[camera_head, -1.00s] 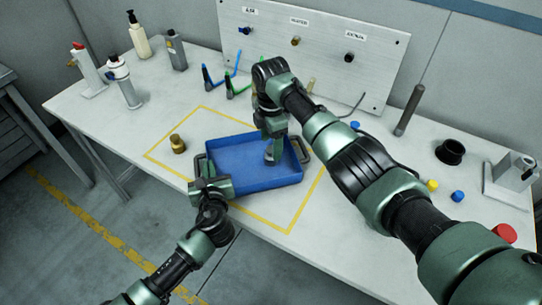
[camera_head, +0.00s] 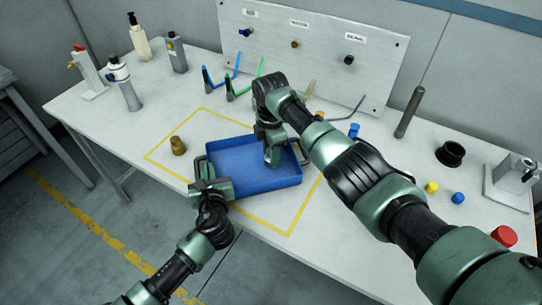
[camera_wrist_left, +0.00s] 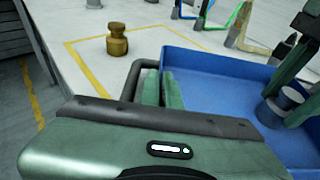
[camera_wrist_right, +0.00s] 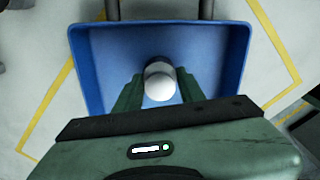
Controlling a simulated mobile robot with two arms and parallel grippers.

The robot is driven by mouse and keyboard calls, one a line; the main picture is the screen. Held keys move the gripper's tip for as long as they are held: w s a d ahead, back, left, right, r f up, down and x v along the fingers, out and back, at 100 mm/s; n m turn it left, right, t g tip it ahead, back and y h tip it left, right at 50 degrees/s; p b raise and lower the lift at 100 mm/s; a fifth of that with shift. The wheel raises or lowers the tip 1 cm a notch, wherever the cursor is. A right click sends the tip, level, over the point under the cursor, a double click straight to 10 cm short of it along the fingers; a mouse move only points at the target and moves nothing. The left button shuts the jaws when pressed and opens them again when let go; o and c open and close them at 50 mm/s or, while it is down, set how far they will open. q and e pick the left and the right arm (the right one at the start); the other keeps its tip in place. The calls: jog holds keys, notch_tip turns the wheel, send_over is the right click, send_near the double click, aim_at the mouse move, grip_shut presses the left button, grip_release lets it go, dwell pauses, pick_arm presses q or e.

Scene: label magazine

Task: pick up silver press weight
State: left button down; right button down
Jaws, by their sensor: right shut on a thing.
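The silver press weight (camera_wrist_right: 160,82) is a short round metal piece inside the blue tray (camera_head: 278,184). In the right wrist view it sits between the fingers of my right gripper (camera_wrist_right: 158,92), which is shut on it. It also shows in the left wrist view (camera_wrist_left: 270,112), low near the tray floor; I cannot tell whether it touches. In the head view my right gripper (camera_head: 271,150) reaches down into the tray. My left gripper (camera_wrist_left: 163,88) is at the tray's left handle (camera_wrist_left: 130,82), with its fingers close together; their grip on the handle is unclear.
A brass weight (camera_head: 178,145) stands left of the tray inside the yellow outline. Bottles and small devices line the back left. Yellow, blue and red caps, a black ring (camera_head: 450,153) and a grey device lie to the right.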

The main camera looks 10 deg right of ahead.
notch_tip(320, 180, up, 10)
jog(key=shift+r, duration=0.1)
pick_arm(q)
jog(key=c, duration=1.6)
grip_release()
jog(key=shift+o, duration=0.2)
